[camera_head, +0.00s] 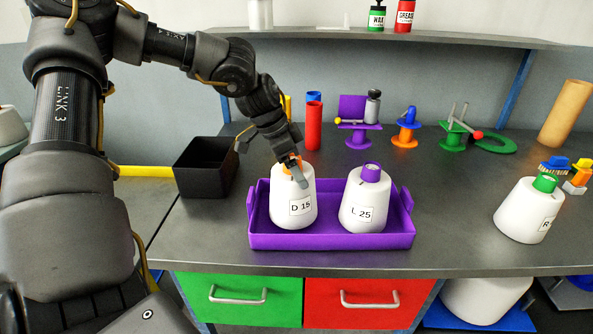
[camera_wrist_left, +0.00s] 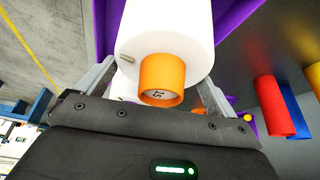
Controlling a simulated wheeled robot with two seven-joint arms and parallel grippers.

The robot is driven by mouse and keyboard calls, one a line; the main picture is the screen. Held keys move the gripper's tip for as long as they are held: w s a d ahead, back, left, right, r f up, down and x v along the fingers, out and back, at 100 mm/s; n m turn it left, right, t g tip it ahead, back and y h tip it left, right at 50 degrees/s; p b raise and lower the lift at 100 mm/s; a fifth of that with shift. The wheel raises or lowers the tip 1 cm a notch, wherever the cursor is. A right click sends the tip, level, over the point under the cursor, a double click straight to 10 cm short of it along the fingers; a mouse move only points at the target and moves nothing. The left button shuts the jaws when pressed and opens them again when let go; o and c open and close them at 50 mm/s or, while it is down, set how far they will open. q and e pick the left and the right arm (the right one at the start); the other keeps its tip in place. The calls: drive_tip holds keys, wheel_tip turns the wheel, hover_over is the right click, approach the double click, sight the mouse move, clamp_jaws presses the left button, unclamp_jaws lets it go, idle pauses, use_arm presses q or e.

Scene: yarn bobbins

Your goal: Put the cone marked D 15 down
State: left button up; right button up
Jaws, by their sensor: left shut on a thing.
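The white cone marked D 15 (camera_head: 293,205) has an orange top and stands upright in the left half of the purple tray (camera_head: 330,242). My left gripper (camera_head: 294,172) reaches down from above and is shut on the cone at its top. In the left wrist view the cone's orange tip (camera_wrist_left: 162,78) and white body (camera_wrist_left: 172,28) lie between the two fingers. I cannot tell whether the cone's base touches the tray floor. My right gripper is in neither view.
A white cone marked L 25 (camera_head: 364,200) with a purple top stands in the tray's right half, close by. A black box (camera_head: 205,167) is left of the tray. Another cone with a green top (camera_head: 529,210) is at the right. Coloured tools stand behind; bare table lies right of the tray.

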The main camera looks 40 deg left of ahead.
use_arm(q)
drive_tip(key=shift+f, duration=0.9)
drive_tip(key=o, duration=1.5)
drive_tip(key=shift+o, duration=0.2)
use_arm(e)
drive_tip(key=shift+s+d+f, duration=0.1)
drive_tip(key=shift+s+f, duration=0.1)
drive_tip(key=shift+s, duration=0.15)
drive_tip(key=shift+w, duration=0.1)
use_arm(q)
drive_tip(key=shift+a+r, duration=0.1)
drive_tip(key=shift+r, duration=0.1)
drive_tip(key=v, duration=1)
drive_tip(key=shift+r, duration=0.15)
drive_tip(key=shift+s+a+r, duration=0.25)
drive_tip(key=shift+s+r, duration=0.05)
drive_tip(key=shift+r, duration=0.3)
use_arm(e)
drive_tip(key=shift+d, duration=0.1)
